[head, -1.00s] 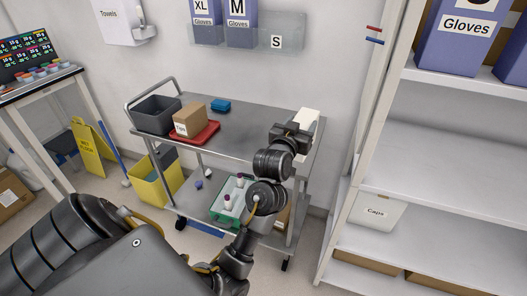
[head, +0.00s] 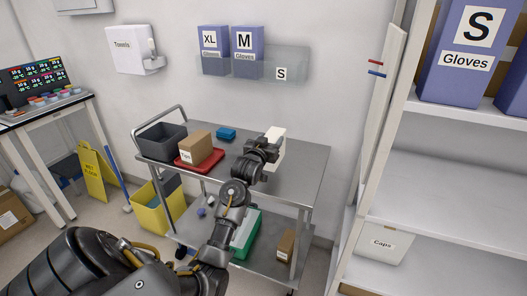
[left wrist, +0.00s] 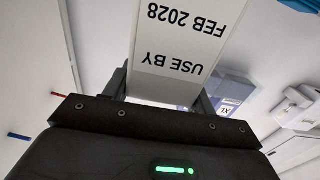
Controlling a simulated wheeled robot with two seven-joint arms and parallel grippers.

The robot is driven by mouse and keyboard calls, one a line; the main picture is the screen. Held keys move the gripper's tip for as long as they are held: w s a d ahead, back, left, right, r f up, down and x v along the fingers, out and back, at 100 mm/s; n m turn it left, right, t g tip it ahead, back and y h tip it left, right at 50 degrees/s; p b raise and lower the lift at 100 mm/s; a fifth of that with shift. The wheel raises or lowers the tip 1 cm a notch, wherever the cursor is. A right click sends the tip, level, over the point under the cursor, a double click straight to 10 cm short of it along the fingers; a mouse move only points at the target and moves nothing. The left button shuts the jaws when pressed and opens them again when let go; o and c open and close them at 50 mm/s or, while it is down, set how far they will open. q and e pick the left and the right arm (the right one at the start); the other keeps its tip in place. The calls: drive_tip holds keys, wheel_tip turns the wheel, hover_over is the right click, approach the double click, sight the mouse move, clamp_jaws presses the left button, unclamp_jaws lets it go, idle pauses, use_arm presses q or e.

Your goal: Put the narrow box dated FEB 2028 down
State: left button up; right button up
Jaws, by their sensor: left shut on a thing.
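The narrow white box (head: 274,146) is in my left gripper (head: 264,150), over the right half of the grey cart's top (head: 300,175). In the left wrist view the box (left wrist: 180,40) shows a white face with "USE BY FEB 2028" upside down. The gripper's fingers (left wrist: 160,88) are shut on it, one on each side. The gripper and forearm hide the lower part of the box in the head view, so I cannot tell whether it touches the cart top. My right gripper is not in view.
On the cart top, a dark grey bin (head: 162,141), a brown box (head: 195,147) on a red tray (head: 213,158) and a blue item (head: 226,134) stand left of my gripper. The right end is bare. White shelves (head: 430,180) stand at right; glove boxes (head: 247,50) hang behind.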

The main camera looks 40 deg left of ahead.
use_arm(q)
drive_tip(key=shift+a+f, duration=1.25)
drive_tip(key=shift+f, duration=0.2)
drive_tip(key=f, duration=0.1)
drive_tip(key=f+p, duration=0.1)
drive_tip(key=shift+a+f, duration=0.2)
drive_tip(key=shift+f, duration=0.2)
drive_tip(key=shift+f+p, duration=0.3)
drive_tip(key=shift+f, duration=0.2)
drive_tip(key=o, duration=1.5)
drive_tip(key=b+v, duration=0.1)
drive_tip(key=v, duration=1.1)
drive_tip(key=shift+b, duration=0.4)
